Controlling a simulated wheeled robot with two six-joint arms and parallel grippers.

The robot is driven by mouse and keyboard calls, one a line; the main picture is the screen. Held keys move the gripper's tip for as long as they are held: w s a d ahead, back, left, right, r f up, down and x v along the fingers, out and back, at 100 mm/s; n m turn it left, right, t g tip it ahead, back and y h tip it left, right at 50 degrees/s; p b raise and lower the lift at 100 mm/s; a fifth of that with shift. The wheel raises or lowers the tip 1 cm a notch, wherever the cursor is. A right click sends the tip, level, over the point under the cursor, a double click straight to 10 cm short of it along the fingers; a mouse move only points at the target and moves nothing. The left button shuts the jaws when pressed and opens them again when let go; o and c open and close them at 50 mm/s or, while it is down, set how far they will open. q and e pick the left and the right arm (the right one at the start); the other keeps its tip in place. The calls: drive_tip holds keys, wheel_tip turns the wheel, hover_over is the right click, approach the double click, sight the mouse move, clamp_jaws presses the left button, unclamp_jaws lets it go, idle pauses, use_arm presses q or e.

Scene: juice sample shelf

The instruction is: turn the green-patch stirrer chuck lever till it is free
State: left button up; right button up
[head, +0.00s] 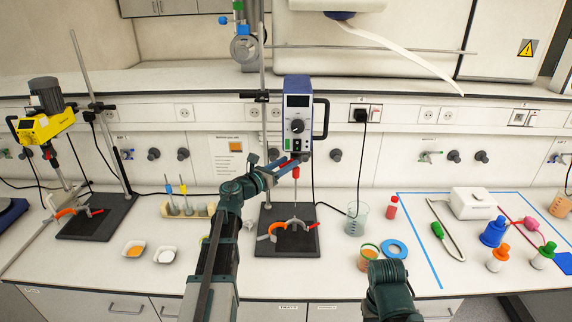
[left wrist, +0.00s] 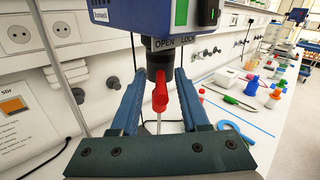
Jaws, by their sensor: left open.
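The blue stirrer (head: 297,100) hangs on a stand in the middle of the head view. In the left wrist view its green patch (left wrist: 181,12) shows on the housing, above a collar marked OPEN and LOCK (left wrist: 186,40). The red chuck lever (left wrist: 159,92) is below the collar, under the OPEN end of the marking, and a bit of red shows in the head view (head: 295,173). My left gripper (head: 293,163) is open at the chuck, with one finger on each side of the lever. In the left wrist view gaps show between lever and fingers (left wrist: 160,82). My right gripper is out of view.
A thin shaft (left wrist: 158,125) runs down from the chuck. Below are the dark stand base (head: 287,241) and an orange-and-grey clamp piece (head: 285,228). A beaker (head: 357,218) stands to the right. A yellow stirrer (head: 42,125) is at the left.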

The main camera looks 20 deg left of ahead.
use_arm(q)
drive_tip(key=shift+s, duration=0.1)
drive_tip(key=v, duration=1.3)
drive_tip(key=shift+s+a, duration=0.2)
drive_tip(key=shift+s, duration=0.1)
drive_tip(key=shift+w, duration=0.1)
